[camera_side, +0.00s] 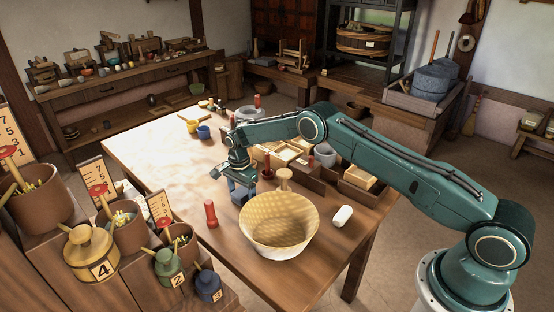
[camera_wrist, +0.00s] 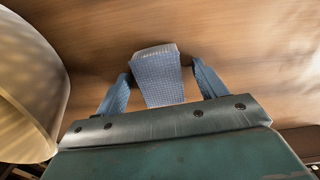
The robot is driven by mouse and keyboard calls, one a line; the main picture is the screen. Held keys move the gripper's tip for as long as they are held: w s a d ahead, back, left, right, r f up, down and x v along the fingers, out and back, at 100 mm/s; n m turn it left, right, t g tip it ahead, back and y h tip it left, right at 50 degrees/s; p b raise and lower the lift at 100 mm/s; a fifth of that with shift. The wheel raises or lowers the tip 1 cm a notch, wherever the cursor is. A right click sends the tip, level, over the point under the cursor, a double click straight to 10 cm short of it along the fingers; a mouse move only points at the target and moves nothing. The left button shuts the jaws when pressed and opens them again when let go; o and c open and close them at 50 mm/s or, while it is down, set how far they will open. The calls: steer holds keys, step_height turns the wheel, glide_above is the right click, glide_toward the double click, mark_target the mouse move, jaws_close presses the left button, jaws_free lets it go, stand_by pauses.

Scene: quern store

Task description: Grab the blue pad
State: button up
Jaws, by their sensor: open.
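The blue pad (camera_wrist: 157,76) is a pale blue, finely patterned block on the wooden table, in the middle of the wrist view. My gripper (camera_wrist: 161,80) is open, with one blue finger on each side of the pad. A narrow gap shows between the pad and the fingers, the left one being closer. In the side view my gripper (camera_side: 241,190) points down low over the table, behind the woven basket. There I cannot tell the pad from my blue fingers.
A large woven basket (camera_side: 279,226) stands close by; its wall (camera_wrist: 30,85) also fills the wrist view's left edge. A red-topped peg (camera_side: 210,214), a white roll (camera_side: 342,216) and wooden boxes (camera_side: 308,173) stand around. The table's left part (camera_side: 150,160) is mostly clear.

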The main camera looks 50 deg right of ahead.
mark_target(242, 191)
steer(key=shift+c, duration=0.4)
steer(key=c, duration=1)
steer(key=shift+r, duration=0.1)
step_height(242, 191, up, 20)
steer(key=shift+f, duration=0.1)
stand_by(0.5)
